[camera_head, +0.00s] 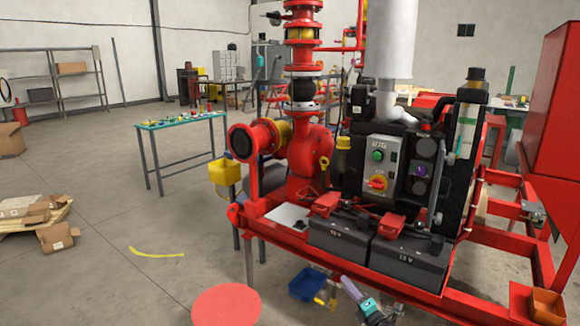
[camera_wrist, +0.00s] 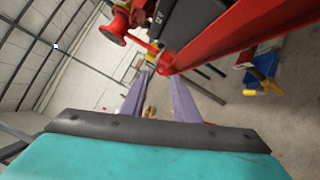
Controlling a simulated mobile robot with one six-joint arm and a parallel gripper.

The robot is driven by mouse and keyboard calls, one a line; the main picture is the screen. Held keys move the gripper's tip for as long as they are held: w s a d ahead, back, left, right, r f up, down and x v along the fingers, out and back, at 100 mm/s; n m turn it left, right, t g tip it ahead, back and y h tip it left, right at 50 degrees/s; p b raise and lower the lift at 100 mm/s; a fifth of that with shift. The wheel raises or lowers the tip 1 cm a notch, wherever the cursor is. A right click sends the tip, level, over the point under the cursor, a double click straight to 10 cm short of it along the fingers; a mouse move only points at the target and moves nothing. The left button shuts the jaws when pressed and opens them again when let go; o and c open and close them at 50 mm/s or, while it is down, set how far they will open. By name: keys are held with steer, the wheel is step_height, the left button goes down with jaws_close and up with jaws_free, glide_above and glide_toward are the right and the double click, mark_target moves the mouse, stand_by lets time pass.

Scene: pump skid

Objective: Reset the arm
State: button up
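My gripper (camera_head: 350,288) shows at the bottom of the head view, low in front of the red pump skid (camera_head: 262,225). Its teal body and purple-grey fingers are tilted there. In the wrist view my gripper (camera_wrist: 160,75) has its two purple fingers apart, with floor and small distant items seen between them. Nothing is held. The red skid frame (camera_wrist: 225,38) crosses the upper right of the wrist view, close beyond the fingertips. Whether the fingers touch it I cannot tell.
A blue bin (camera_head: 307,284) lies low, left of my gripper. Two black batteries (camera_head: 410,262) sit on the skid's front edge above it. A red round top (camera_head: 226,306) stands at the bottom. An orange bin (camera_head: 547,306) is at far right. Floor to the left is largely open.

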steer(key=s+a+f+m+g+h+p, duration=0.1)
steer(key=s+f+m+g+h, duration=0.35)
steer(key=s+f+m, duration=0.6)
steer(key=s+f+m+g+h+p, duration=0.1)
steer(key=s+f+m+g+h, duration=0.35)
steer(key=s+f, duration=1.05)
steer(key=s+f+m+g, duration=0.6)
steer(key=s+f+g, duration=0.15)
steer(key=s, duration=0.45)
steer(key=s+a+r+m+g, duration=0.1)
steer(key=s+m+g, duration=0.2)
steer(key=s, duration=0.5)
steer(key=s+a+r+m+g+y, duration=0.1)
steer(key=s+a+m+g, duration=0.1)
steer(key=s, duration=0.6)
steer(key=shift+s+r+m+g, duration=0.15)
steer(key=shift+r+m+g, duration=0.25)
steer(key=shift+m+g, duration=0.2)
steer(key=shift+a, duration=0.1)
